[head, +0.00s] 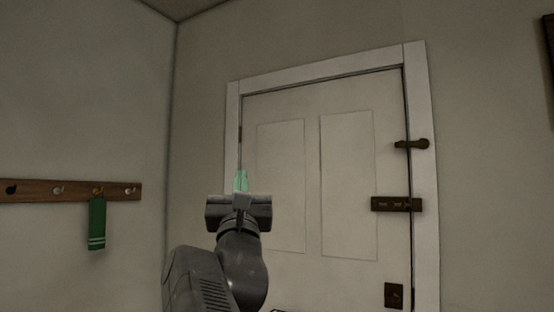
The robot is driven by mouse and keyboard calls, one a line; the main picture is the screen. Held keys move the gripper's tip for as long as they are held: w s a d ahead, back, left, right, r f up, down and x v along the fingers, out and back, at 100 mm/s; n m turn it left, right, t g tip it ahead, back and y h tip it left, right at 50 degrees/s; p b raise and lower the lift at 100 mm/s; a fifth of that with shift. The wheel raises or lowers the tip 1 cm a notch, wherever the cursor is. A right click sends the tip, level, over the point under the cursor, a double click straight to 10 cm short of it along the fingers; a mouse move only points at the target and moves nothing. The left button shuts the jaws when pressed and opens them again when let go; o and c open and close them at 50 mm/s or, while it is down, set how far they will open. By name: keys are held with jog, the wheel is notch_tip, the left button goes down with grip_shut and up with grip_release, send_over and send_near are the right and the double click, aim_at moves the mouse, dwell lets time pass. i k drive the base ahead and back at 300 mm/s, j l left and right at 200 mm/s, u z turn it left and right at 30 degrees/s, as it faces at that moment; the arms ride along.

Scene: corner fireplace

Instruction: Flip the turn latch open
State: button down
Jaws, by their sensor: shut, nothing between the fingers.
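The turn latch (412,144) is a dark brown piece near the upper right edge of the white door (290,107). It lies about level, spanning the gap between door and frame, with its rounded end on the frame at the right. My gripper (240,181) is in front of the left side of the door, well left of and lower than the latch. Its pale green fingertips are together, with nothing held, and point up. It is apart from the latch.
A dark bolt (396,204) sits below the latch, and a small dark plate (393,295) lower still. On the left wall a wooden hook rail (70,190) carries a green striped cloth (97,224). Open space lies between my gripper and the latch.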

aim_at(402, 144)
jog(key=i+l+z, duration=0.5)
jog(key=i+z, duration=0.65)
jog(key=i, duration=0.4)
